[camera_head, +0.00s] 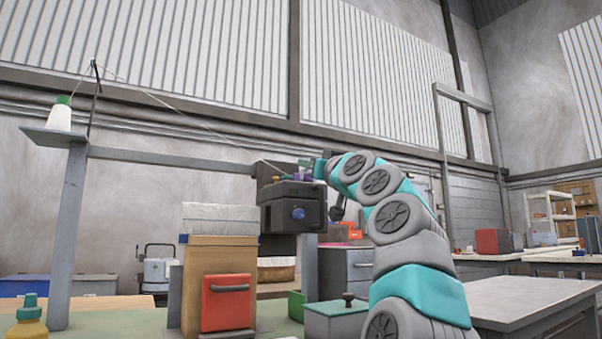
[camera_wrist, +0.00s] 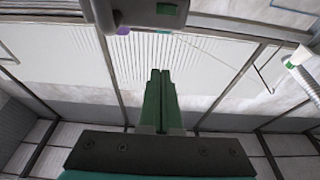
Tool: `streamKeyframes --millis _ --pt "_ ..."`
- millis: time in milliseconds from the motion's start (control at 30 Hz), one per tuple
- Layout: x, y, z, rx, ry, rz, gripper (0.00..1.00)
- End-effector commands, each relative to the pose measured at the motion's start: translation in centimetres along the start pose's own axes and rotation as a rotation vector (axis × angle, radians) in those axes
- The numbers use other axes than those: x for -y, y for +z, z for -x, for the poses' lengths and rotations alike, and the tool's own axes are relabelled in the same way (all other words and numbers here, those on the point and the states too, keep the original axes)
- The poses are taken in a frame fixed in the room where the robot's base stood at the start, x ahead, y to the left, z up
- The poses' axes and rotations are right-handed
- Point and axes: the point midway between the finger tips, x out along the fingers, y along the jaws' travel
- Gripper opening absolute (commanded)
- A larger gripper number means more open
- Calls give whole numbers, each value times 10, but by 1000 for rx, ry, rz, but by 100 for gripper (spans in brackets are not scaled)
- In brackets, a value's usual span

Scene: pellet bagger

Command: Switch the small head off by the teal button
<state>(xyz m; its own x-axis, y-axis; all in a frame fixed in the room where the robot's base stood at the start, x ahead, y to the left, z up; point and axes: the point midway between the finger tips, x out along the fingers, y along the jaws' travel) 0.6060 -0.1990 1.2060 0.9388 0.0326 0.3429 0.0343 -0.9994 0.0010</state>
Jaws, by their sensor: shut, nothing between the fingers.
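In the wrist view the gripper (camera_wrist: 160,73) points toward a dark body (camera_wrist: 210,22) at the upper edge. I cannot make out for certain which part is the teal button.
A thread cone (camera_head: 59,117) stands on a shelf at left, its thread running to the head. Below are a wooden box with a red front (camera_head: 227,302), a grey-green box with a knob (camera_head: 336,318) and a yellow bottle (camera_head: 28,322). A pale table (camera_head: 520,298) stands right.

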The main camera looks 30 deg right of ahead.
Motion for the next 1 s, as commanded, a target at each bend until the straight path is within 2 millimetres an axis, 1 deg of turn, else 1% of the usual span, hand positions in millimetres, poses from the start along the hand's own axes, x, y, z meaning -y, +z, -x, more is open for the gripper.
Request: streamKeyframes --millis 100,300,1000 --pt "0 -1 11 -2 0 -1 0" --pt "0 0 20 2 -2 -2 0" --pt "0 -1 21 1 -1 0 0"
